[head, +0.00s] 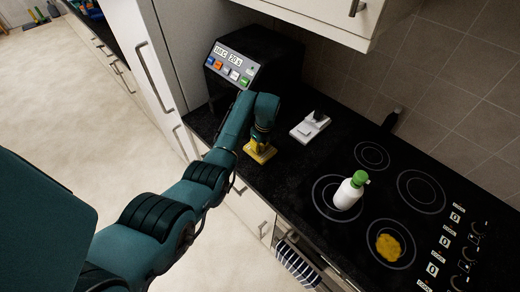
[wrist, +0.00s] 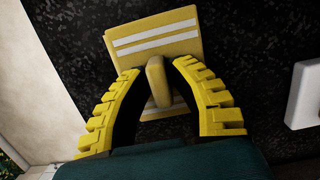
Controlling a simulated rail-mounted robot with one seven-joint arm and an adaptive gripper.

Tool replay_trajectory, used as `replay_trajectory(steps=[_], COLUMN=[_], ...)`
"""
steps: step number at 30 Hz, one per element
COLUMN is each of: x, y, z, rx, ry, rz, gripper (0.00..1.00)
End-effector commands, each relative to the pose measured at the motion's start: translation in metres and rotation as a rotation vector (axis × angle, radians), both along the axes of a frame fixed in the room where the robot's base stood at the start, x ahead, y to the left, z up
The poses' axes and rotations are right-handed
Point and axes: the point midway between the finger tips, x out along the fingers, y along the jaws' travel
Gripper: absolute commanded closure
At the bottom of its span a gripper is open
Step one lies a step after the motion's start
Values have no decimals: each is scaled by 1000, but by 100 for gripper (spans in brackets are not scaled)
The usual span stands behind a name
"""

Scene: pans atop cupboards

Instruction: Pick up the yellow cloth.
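The yellow cloth (wrist: 150,25) lies flat on the dark counter, a squarish yellow piece with white stripes and a raised ridge in its middle. It also shows in the head view (head: 262,155), under my gripper (head: 261,140). In the wrist view my gripper (wrist: 158,66) is open, its two ridged yellow fingers on either side of the raised ridge. Small gaps show between the fingers and the ridge. The fingers and wrist hide the near part of the cloth.
A white-grey device (head: 310,127) lies right of the cloth. A black machine with buttons (head: 250,60) stands behind it. On the stovetop are a white bottle with green cap (head: 349,191) and a yellow patch (head: 388,247). A striped towel (head: 297,265) hangs at the front.

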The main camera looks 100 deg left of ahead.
Motion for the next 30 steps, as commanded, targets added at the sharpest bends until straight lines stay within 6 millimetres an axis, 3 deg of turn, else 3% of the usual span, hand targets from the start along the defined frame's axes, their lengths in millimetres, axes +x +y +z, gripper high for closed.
replay_trajectory(steps=[1, 3, 18, 20, 30], x=[0, 0, 0, 0, 0], y=[0, 0, 0, 1, 1], z=[0, 0, 3, 10, 84], rx=[0, 0, 1, 3, 4], ry=[0, 0, 0, 1, 0], rz=[0, 0, 0, 0, 0], gripper=[89, 100, 100, 100, 100])
